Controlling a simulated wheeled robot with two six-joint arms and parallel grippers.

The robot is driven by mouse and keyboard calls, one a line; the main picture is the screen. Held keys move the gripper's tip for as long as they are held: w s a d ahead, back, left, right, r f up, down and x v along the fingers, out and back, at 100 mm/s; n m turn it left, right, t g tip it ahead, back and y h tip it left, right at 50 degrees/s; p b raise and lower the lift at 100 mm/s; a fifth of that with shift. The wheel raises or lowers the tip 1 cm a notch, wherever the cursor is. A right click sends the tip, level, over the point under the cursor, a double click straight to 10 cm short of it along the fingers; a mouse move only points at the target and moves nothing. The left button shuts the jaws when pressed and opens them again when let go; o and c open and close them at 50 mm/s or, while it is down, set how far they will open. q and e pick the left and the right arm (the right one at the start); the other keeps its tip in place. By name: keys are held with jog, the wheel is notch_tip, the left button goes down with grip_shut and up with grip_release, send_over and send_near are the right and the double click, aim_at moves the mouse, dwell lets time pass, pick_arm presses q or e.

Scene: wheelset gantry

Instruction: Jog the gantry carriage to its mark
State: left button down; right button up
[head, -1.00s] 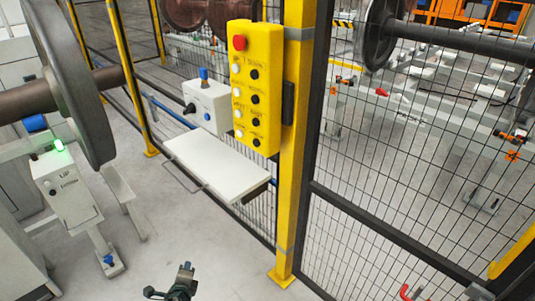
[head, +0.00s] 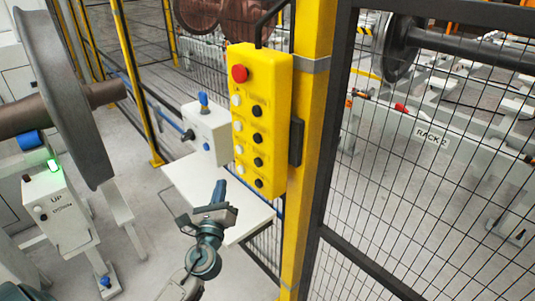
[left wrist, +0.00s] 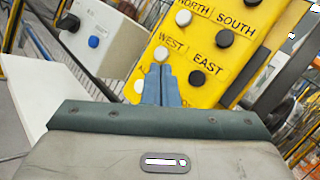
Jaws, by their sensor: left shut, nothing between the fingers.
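The yellow button pendant (head: 261,115) hangs on a yellow post. It has a red button (head: 240,73) on top and rows of white and black buttons below. In the left wrist view the pendant (left wrist: 240,62) shows NORTH, SOUTH, WEST and EAST labels beside its buttons. My left gripper (head: 219,186) is shut and empty, in front of the pendant's lower left part and over the white shelf. In the left wrist view its blue fingertips (left wrist: 161,72) point at the pendant near the WEST label; contact cannot be told. The gantry carriage cannot be made out. My right gripper is not in view.
A white shelf (head: 190,180) and a white box with a blue knob (head: 209,132) stand left of the pendant. The yellow post (head: 308,150) and mesh fence (head: 400,180) close off the right. A control box marked UP (head: 58,210) stands beside a large wheel (head: 65,100) at left.

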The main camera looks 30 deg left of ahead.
aim_at(258, 162)
pick_arm(q)
jog(key=w+d+r, duration=0.1)
jog(key=w+d, duration=0.2)
jog(key=w, duration=0.5)
jog(key=shift+d, duration=0.35)
dwell(0.4)
jog(key=shift+w, duration=0.15)
dwell(1.7)
jog(key=shift+w+d, duration=0.15)
jog(key=shift+w, duration=0.2)
jog(key=shift+w+d, duration=0.15)
jog(key=shift+w, duration=0.2)
dwell(0.7)
jog(key=shift+s, duration=0.15)
dwell(2.2)
jog(key=shift+s+a, duration=0.3)
jog(key=shift+s, duration=0.35)
